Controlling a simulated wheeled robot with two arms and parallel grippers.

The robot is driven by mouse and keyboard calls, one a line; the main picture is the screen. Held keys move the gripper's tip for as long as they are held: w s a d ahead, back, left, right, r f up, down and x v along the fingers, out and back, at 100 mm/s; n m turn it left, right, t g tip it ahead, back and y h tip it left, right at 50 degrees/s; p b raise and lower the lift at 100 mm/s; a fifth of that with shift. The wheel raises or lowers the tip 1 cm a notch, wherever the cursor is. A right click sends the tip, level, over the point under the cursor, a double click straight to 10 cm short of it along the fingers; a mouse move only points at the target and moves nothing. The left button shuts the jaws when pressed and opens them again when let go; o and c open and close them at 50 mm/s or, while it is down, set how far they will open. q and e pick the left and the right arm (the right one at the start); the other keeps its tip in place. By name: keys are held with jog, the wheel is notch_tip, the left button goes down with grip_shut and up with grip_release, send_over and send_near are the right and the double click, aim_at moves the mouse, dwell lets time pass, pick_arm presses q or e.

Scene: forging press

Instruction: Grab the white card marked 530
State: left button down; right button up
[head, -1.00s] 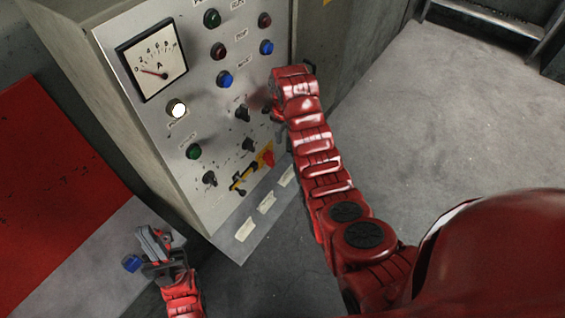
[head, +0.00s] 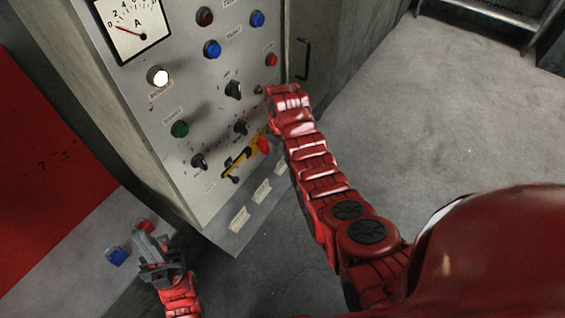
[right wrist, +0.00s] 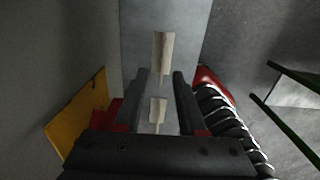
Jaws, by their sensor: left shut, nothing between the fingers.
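Three pale cards lie in a row on the grey ledge at the foot of the control panel: a near card (head: 240,218), a middle card (head: 262,190) and a far card (head: 282,166) partly beside my right arm. Their markings are too small to read, so I cannot tell which is 530. In the right wrist view, one card (right wrist: 163,52) shows beyond the fingertips and another (right wrist: 158,113) between the fingers' lines. My right gripper (right wrist: 162,74) is open and empty above the ledge; the head view mostly hides it. My left gripper (head: 143,240) is shut and empty, away from the cards.
The control panel (head: 205,110) carries knobs, coloured buttons and a yellow-backed red switch (head: 263,145) close to my right gripper. A side console (head: 75,255) with a blue button (head: 116,256) and a red button (head: 145,225) is near my left gripper.

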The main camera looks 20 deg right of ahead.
aim_at(282, 159)
jog(key=shift+s+d+f+p, duration=0.1)
jog(key=shift+s+f+p, duration=0.05)
jog(key=shift+f+p, duration=0.6)
jog(key=shift+f, duration=1.4)
jog(key=shift+c, duration=0.3)
grip_shut()
